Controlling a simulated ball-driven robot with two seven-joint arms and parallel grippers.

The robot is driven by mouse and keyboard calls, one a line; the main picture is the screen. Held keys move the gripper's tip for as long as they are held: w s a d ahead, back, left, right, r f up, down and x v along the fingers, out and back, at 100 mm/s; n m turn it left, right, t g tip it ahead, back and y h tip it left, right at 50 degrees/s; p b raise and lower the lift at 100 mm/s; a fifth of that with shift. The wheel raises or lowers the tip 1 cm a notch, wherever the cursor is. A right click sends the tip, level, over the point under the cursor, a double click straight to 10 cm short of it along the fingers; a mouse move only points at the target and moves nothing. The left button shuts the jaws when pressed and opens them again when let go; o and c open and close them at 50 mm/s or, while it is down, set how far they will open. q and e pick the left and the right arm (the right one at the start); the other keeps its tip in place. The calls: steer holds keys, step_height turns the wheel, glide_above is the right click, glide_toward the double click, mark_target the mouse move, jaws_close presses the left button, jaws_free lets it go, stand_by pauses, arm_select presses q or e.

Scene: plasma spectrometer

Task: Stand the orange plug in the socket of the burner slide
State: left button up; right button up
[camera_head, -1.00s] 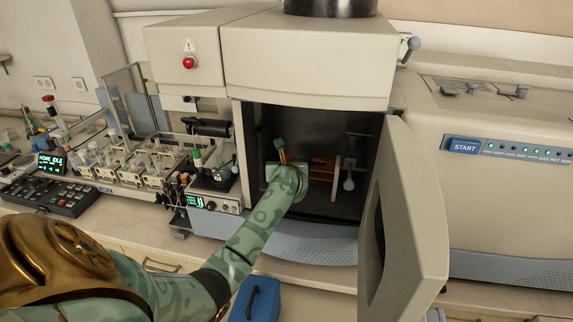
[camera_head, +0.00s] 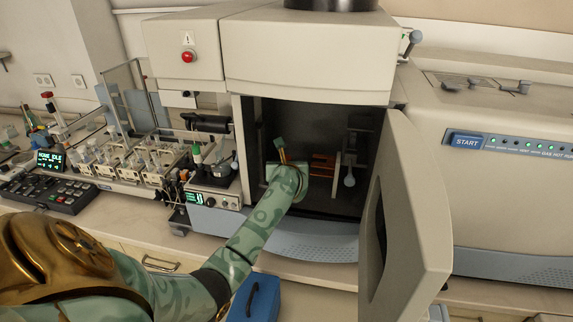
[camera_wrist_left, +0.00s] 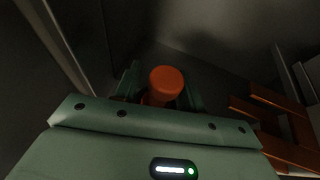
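The orange plug (camera_wrist_left: 166,84) shows in the left wrist view with its round end toward the camera, between the fingers of my left gripper (camera_wrist_left: 160,95). The gripper looks shut on it; the plug's lower end is hidden. In the head view my left gripper (camera_head: 283,158) is inside the open chamber, left of some orange bars (camera_head: 322,165). These bars also show at the right of the left wrist view (camera_wrist_left: 275,120), apart from the plug. They may belong to the burner slide; its socket cannot be made out. My right gripper is not in view.
The chamber door (camera_head: 412,215) stands open on the right. The dark chamber walls (camera_head: 262,120) are close around my gripper. A small control box (camera_head: 213,190) stands left of the opening.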

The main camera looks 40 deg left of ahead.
arm_select(q)
steer(key=shift+s+d, duration=0.1)
steer(key=p+v, duration=0.1)
steer(key=v, duration=1.5)
steer(key=s+d+r+p, duration=0.1)
steer(key=s+d, duration=0.3)
steer(key=s, duration=0.4)
steer(key=shift+d+p, duration=0.2)
steer(key=shift+p, duration=0.35)
steer(key=shift+w, duration=0.1)
